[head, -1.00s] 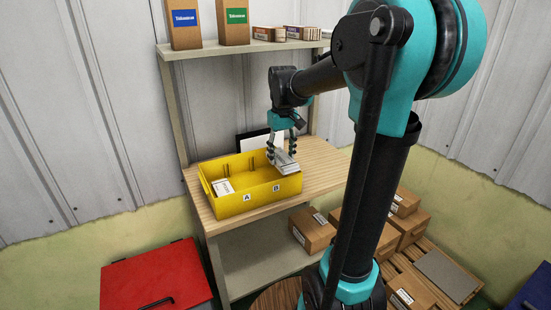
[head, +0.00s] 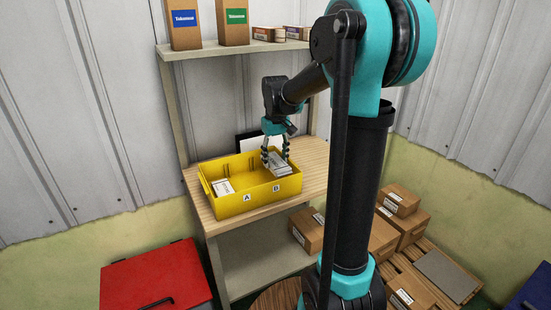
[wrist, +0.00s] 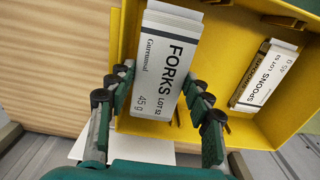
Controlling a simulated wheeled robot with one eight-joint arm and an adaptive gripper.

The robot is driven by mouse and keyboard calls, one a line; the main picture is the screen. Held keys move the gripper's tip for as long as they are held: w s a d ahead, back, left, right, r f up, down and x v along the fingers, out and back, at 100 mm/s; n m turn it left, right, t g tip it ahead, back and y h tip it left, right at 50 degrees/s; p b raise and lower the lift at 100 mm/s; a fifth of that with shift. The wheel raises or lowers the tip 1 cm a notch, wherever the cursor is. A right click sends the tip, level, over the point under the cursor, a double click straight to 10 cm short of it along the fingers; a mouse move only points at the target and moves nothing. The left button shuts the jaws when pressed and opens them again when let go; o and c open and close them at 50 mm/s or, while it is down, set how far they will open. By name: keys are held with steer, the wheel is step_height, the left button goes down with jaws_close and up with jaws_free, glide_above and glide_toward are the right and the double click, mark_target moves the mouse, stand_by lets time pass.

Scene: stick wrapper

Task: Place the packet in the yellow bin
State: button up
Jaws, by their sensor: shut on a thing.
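The yellow bin (head: 234,203) sits on the wooden table, with labels A and B on its front. My gripper (head: 275,158) points down over the bin's B side, its fingers closed around a white FORKS packet (wrist: 165,62). The same packet shows in the head view (head: 280,170), at about rim height; I cannot tell whether it touches the bin. In the wrist view, my gripper (wrist: 162,82) has a finger on each side of the packet. A SPOONS packet (wrist: 266,75) lies in the A side of the bin, also visible in the head view (head: 223,187).
The wooden table (head: 312,158) has bare room right of the bin. A dark-framed white panel (head: 252,142) stands behind the bin. A shelf (head: 232,47) with boxes hangs above. A red chest (head: 153,276) and cartons (head: 408,225) stand lower down.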

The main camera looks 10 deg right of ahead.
mark_target(276, 161)
steer(key=shift+f, duration=0.55)
steer(key=o, duration=1.1)
steer(key=shift+r, duration=0.1)
step_height(276, 161, up, 13)
